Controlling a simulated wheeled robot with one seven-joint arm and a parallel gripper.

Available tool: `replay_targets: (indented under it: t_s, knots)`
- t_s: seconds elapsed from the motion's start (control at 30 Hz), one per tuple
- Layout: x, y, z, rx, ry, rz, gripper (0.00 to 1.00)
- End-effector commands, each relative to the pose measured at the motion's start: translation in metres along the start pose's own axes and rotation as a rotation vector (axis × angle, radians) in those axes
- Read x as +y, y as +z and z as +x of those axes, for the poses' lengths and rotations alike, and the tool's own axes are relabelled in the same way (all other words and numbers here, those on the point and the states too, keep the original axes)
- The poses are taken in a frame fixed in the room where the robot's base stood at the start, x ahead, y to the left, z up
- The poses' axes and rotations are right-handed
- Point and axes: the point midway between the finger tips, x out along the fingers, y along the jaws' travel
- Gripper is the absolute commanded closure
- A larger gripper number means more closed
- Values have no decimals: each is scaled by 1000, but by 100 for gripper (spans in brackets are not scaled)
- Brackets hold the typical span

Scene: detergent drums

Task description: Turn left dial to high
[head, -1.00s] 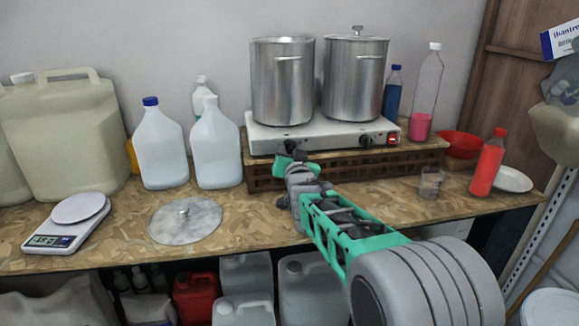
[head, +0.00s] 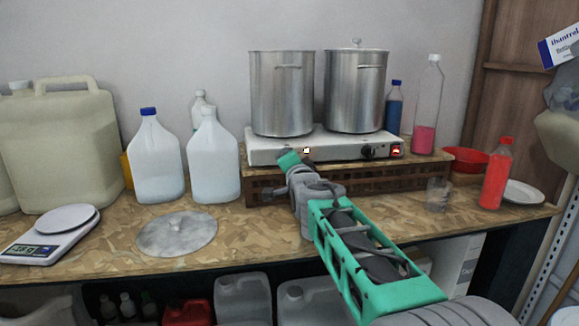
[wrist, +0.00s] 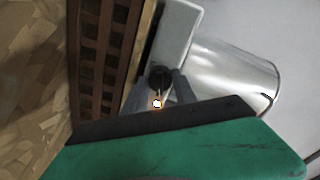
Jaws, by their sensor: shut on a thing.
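The white hot plate (head: 340,145) carries two steel pots on a wooden crate. Its left dial is hidden behind my gripper (head: 290,161) in the head view. In the wrist view the dark round left dial (wrist: 159,73) sits between the grey fingertips of my gripper (wrist: 162,82), which is shut on it. The dial's setting cannot be read. The right dial (head: 368,152) is in clear view beside a lit red switch (head: 396,151).
Left pot (head: 281,95) and lidded right pot (head: 354,92) stand on the plate, above the slatted crate (head: 400,176). White jugs (head: 157,165) stand to the left. A round lid (head: 177,236) lies in front; a clear cup (head: 438,193) stands at right.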

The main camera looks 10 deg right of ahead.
Motion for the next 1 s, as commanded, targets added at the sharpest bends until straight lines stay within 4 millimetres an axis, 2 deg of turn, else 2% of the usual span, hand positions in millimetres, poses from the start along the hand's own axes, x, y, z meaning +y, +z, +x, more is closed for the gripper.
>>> replay_targets:
  t_s: [0.47, 0.5, 0.77, 1.0]
  knots:
    - [0, 0, 0, -1, 0, 18, 100]
    - [0, 0, 0, -1, 0, 17, 66]
    - [0, 0, 0, -1, 0, 17, 45]
    - [0, 0, -1, -1, -1, 17, 45]
